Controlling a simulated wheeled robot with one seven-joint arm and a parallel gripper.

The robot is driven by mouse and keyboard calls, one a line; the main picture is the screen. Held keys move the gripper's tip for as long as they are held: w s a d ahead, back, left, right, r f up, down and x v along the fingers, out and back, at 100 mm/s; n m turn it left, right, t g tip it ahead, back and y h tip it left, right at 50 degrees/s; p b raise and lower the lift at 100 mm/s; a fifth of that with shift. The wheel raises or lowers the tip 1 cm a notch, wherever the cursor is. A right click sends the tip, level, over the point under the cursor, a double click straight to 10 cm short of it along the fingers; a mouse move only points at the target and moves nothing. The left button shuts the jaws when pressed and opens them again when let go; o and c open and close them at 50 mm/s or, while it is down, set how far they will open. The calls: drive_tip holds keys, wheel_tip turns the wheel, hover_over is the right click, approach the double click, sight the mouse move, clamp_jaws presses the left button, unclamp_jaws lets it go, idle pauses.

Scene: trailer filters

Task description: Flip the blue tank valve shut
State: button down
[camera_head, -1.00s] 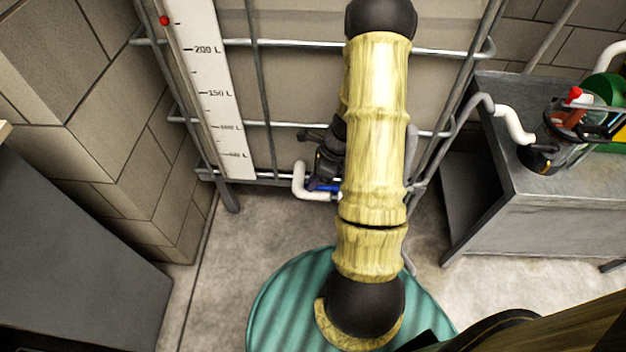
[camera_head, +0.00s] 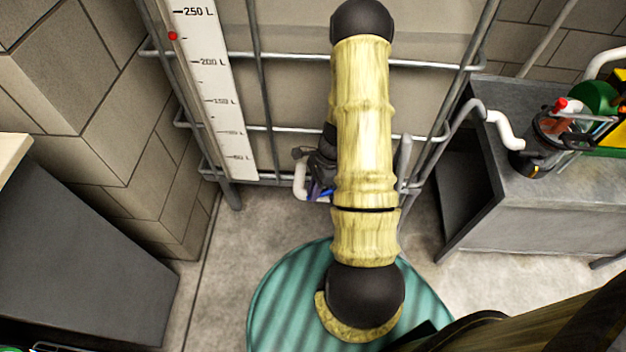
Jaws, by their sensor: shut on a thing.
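The blue valve handle (camera_head: 319,193) shows as a small patch at the low front of the caged tank (camera_head: 292,100), beside a white pipe elbow (camera_head: 300,184). My gripper (camera_head: 314,181) is right at the handle, partly behind my own yellowish arm link. It is shut on the blue handle, though the fingertips are small and dark here. The handle looks tilted, sloping across the pipe. My arm hides the right part of the valve and its pipe, so I cannot tell its full angle.
A white level scale (camera_head: 212,85) with a red marker stands at the tank's left. A grey bench (camera_head: 535,205) with a pump (camera_head: 540,145) stands at right. A dark cabinet (camera_head: 80,255) is at lower left. Bare concrete floor (camera_head: 222,265) lies between.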

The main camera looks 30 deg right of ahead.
drive_tip(key=s+d+n+g+h+p, duration=0.2)
drive_tip(key=s+n+p, duration=0.4)
drive_tip(key=n, duration=0.7)
drive_tip(key=shift+d+g+h+p, duration=0.15)
drive_tip(key=shift+g+h+p, duration=0.85)
drive_tip(key=shift+p, duration=0.4)
drive_tip(key=c, duration=1.5)
unclamp_jaws()
drive_tip(key=shift+o, duration=0.6)
drive_tip(key=shift+s, duration=0.1)
drive_tip(key=p+v, duration=0.1)
drive_tip(key=v, duration=0.6)
drive_tip(key=shift+r, duration=0.25)
